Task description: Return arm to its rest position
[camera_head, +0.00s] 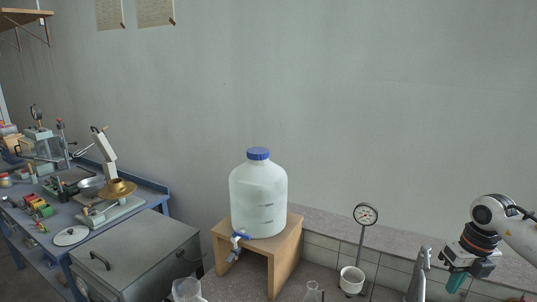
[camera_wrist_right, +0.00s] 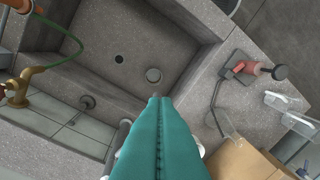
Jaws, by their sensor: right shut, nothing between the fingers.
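My right arm comes in from the right edge of the head view. Its gripper (camera_head: 457,283) hangs low at the lower right, with teal fingers pointing down. In the right wrist view the teal fingers (camera_wrist_right: 157,100) lie together along a centre seam, shut with nothing between them. They are above the edge of a grey stone sink (camera_wrist_right: 130,45) and touch nothing that I can see. My left gripper and left arm are not in view.
A white carboy with a blue cap (camera_head: 259,195) stands on a wooden stand (camera_head: 286,262) mid-view. A dial gauge (camera_head: 365,214) and a metal tap (camera_head: 422,270) are between it and my right gripper. A brass tap (camera_wrist_right: 18,88) shows in the wrist view.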

